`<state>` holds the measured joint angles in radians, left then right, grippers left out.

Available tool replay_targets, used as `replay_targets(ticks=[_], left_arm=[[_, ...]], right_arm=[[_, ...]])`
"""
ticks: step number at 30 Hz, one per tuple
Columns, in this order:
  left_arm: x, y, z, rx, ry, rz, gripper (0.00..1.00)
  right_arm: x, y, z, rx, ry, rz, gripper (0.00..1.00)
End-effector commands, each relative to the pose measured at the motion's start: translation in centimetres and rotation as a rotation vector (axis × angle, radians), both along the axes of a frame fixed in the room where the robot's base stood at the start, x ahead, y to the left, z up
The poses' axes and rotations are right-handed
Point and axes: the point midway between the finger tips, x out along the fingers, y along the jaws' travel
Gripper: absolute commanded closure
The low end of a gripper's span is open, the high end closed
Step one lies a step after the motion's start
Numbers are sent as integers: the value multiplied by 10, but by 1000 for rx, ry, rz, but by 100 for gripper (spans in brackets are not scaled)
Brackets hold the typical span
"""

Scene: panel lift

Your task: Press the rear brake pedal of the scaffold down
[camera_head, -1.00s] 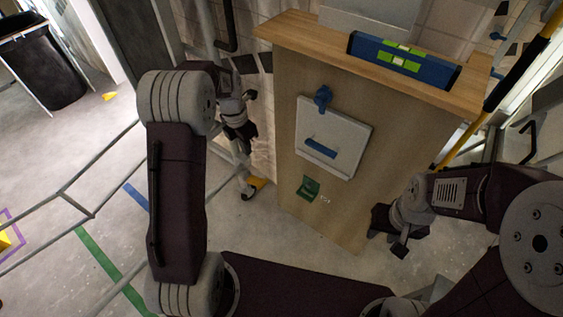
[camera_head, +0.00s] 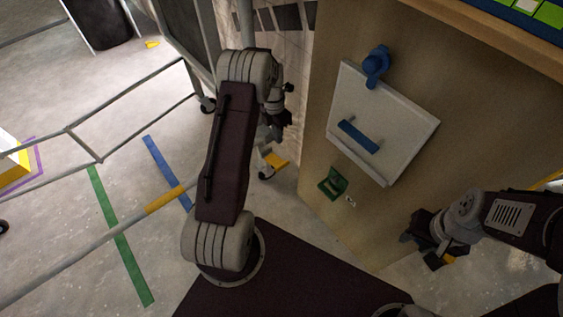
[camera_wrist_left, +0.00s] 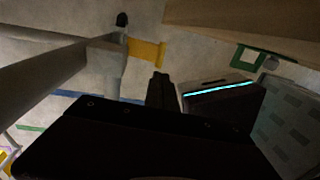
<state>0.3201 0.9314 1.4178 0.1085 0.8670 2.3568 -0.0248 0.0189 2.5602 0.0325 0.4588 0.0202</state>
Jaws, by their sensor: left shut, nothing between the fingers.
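A yellow brake pedal (camera_head: 276,160) sticks out beside a dark caster at the foot of a grey scaffold post, low near the wooden panel. In the left wrist view the yellow pedal (camera_wrist_left: 148,53) lies just above the fingertips, level with the foot of the post. My left gripper (camera_head: 273,133) hangs above the pedal in the head view, apart from it as far as I can see. Its fingers (camera_wrist_left: 161,88) are shut and empty. My right gripper (camera_head: 420,243) is in front of the panel's lower right; its finger gap is unclear.
The wooden panel (camera_head: 310,150) stands close right of the pedal, with a white board (camera_head: 385,130), blue handle and green fitting (camera_head: 332,183). Grey rails (camera_head: 90,250) cross the left. The floor between has tape stripes.

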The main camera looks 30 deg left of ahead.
Motion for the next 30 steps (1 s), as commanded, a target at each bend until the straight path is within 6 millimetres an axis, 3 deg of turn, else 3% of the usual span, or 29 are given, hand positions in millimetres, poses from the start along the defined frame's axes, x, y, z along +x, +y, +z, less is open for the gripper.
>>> replay_targets(ticks=[5,8,22,30], left_arm=[[0,0,-1,0,0,-1,100],[-1,-1,-11,-1,1,-1,100],[-5,-11,-111,0,2,-2,100],[-6,-14,-138,0,0,-1,100]], right_arm=[[0,0,0,0,0,0,64],[0,0,-6,0,0,0,64],[0,0,-60,0,0,0,64],[0,0,-77,0,0,0,64]])
